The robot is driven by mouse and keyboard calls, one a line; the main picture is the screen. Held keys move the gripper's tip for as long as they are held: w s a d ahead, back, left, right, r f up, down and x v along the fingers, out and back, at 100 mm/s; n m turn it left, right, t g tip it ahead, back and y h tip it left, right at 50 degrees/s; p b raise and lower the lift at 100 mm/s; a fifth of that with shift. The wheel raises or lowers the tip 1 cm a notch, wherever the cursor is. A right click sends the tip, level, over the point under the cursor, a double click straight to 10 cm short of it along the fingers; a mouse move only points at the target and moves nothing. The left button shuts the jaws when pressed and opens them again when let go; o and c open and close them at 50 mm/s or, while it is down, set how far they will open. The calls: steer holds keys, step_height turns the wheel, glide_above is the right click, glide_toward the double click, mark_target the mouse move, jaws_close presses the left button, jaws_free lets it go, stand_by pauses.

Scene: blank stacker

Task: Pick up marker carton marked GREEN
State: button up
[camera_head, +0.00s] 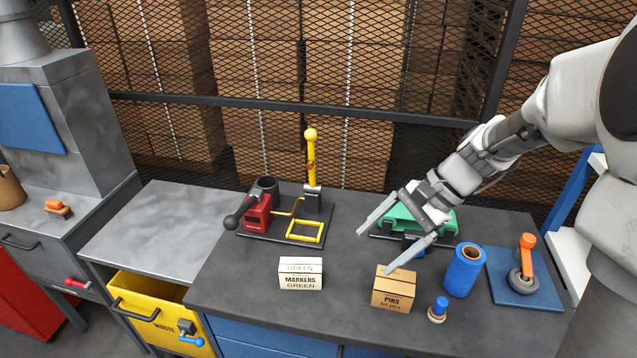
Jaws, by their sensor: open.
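The marker carton (301,274) is a small white box on the dark workbench, left of the middle. Its front reads MARKERS GREEN and its top GREEN. It stands upright with clear space around it. My gripper (374,250) comes in from the right, above the bench. Its two long grey fingers are spread wide apart with nothing between them. The gripper is to the right of the marker carton and apart from it. The nearer fingertip is just above the brown PINS carton (393,292); I cannot tell whether it touches.
A red device with a yellow lever (311,160) stands behind the marker carton. A green device (405,221) is partly hidden behind my gripper. A blue cylinder (464,270), a blue-knobbed stamp (438,309) and an orange-handled tool (524,268) stand right. The yellow waste bin (150,312) is lower left.

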mark_target(318, 266)
steer(key=w+f+m+y+b, duration=0.3)
steer(key=w+f+m+y, duration=0.5)
steer(key=f, duration=0.5)
steer(key=shift+n+h, duration=0.3)
steer(key=shift+h, duration=0.6)
steer(key=x, duration=0.4)
steer(key=w+x, duration=0.1)
steer(key=x, duration=0.7)
steer(key=shift+w+a, duration=0.1)
steer(key=shift+w, duration=0.2)
steer(key=shift+w+x, duration=0.15)
steer(key=shift+x, duration=1.2)
steer(key=shift+w+x, duration=0.15)
steer(key=shift+x, duration=1.2)
jaws_close()
